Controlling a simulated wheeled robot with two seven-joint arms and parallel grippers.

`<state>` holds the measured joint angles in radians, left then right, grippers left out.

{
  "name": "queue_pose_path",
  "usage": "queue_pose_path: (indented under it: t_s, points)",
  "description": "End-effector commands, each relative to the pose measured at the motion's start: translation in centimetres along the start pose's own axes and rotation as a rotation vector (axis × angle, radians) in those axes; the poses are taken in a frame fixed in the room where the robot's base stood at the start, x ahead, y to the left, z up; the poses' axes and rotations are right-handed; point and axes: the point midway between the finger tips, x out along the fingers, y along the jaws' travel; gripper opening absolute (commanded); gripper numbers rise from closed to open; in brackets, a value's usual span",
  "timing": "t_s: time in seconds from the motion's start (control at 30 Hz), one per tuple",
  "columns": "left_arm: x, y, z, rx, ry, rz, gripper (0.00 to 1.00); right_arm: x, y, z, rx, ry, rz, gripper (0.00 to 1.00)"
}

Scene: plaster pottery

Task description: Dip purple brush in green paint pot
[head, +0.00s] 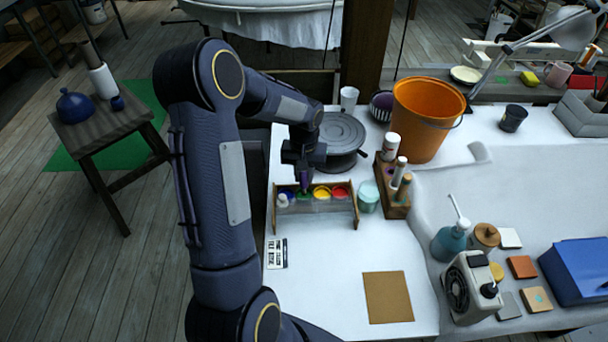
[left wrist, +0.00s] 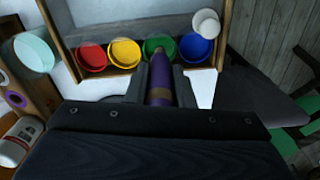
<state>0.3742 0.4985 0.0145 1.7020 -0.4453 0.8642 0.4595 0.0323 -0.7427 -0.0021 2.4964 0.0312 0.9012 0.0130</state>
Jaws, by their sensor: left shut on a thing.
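The purple brush (head: 304,181) is held by my left gripper (head: 304,168), which points down over the paint rack. In the left wrist view, the brush (left wrist: 161,75) is between the two fingers of the gripper (left wrist: 160,84), and its far end overlaps the green paint pot (left wrist: 154,42). In the head view, the green pot (head: 304,195) lies right below the brush, between the blue and yellow pots. The bristles are hidden, so I cannot tell whether they touch the paint. My right gripper is not in view.
The wooden rack (head: 314,209) also holds blue, yellow (head: 321,192) and red (head: 339,192) pots. A turntable (head: 340,132) is behind. The white table in front is mostly clear.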

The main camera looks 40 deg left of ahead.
Motion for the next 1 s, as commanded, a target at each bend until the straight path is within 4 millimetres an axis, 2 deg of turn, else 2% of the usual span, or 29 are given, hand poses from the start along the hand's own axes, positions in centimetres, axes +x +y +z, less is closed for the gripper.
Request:
queue_pose_path:
  t_s: [0.03, 0.47, 1.0]
  points:
    - [-1.0, 0.0, 0.0, 0.000, 0.002, 0.000, 0.00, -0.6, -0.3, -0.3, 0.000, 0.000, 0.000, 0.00]
    - [-5.1, 0.0, 0.0, 0.000, 0.001, 0.001, 0.00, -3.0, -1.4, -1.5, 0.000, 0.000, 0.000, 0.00]
    - [-5.2, 0.0, 0.0, 0.000, 0.000, 0.001, 0.00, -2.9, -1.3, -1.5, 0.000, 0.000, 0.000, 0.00]
